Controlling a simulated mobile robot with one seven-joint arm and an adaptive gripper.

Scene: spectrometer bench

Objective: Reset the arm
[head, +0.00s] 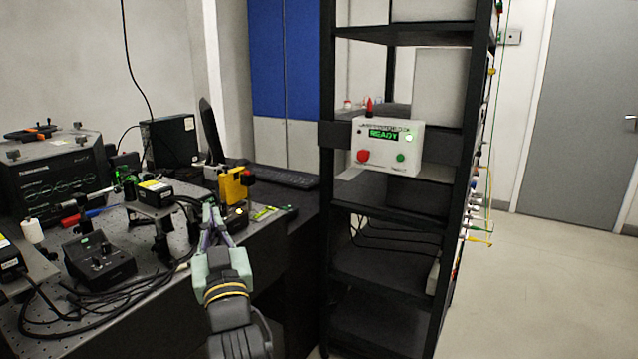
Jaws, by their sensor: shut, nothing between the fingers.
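My gripper (213,214) shows in the head view at the lower middle left, at the end of my arm, over the right edge of the optical bench. Its fingers point away from me and are shut with nothing held. A yellow device (233,186) stands on the bench just beyond the fingertips. I cannot tell whether the fingertips touch it. A white control box (386,146) with a green display reading READY, a red button and a green button is mounted on the black rack, right of my gripper and apart from it.
The perforated bench (150,275) holds a black controller (97,257), cables and optics. A large black instrument (55,180) stands at the left. The black rack (455,190) rises right of my arm, with coloured cables on its side. The floor (530,290) at the right is clear.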

